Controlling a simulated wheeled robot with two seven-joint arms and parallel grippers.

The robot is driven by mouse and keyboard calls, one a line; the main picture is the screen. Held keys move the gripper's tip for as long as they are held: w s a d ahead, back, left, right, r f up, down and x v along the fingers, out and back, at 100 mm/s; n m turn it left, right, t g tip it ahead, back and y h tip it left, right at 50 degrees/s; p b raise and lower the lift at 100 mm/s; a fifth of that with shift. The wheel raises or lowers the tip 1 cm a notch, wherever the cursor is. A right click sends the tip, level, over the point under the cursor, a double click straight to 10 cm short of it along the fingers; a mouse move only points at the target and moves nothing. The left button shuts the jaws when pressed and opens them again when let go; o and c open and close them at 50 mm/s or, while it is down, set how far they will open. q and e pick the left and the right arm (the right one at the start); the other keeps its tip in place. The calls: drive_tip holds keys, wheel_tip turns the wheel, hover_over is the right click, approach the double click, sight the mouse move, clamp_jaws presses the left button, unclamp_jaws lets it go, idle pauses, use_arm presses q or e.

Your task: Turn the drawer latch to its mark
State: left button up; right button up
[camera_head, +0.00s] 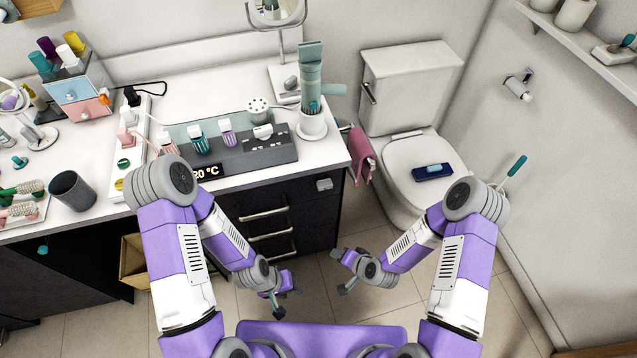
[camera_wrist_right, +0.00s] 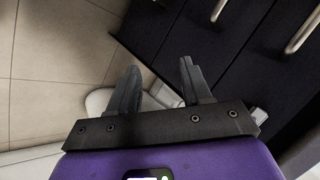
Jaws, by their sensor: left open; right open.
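The dark drawer front (camera_head: 290,215) of the vanity stands ahead of me. A small grey fitting (camera_head: 323,184), which looks like the latch, sits at its upper right, just under the counter edge. Its mark and exact angle are too small to read. My left gripper (camera_head: 287,299) is open and empty, low in front of the drawers. My right gripper (camera_head: 338,272) is open and empty, below and slightly right of the fitting, apart from it. The right wrist view shows its two fingers (camera_wrist_right: 160,72) spread with nothing between them.
Bar handles (camera_head: 264,214) stick out from the drawers. A pink towel (camera_head: 360,155) hangs beside the toilet (camera_head: 405,170). Floor before the drawers is clear.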

drive_tip(key=w+a+r+m+t+y+p, duration=0.1)
drive_tip(key=w+a+r+m+t+p, duration=0.15)
drive_tip(key=w+m+t, duration=0.4)
drive_tip(key=m+t, duration=0.3)
drive_tip(key=t, duration=0.2)
approach(326, 188)
drive_tip(key=x, duration=0.2)
drive_tip(key=shift+h, duration=0.3)
drive_tip(key=x, duration=0.7)
drive_tip(key=shift+w+a, duration=0.15)
drive_tip(key=shift+a, duration=0.1)
clamp_jaws()
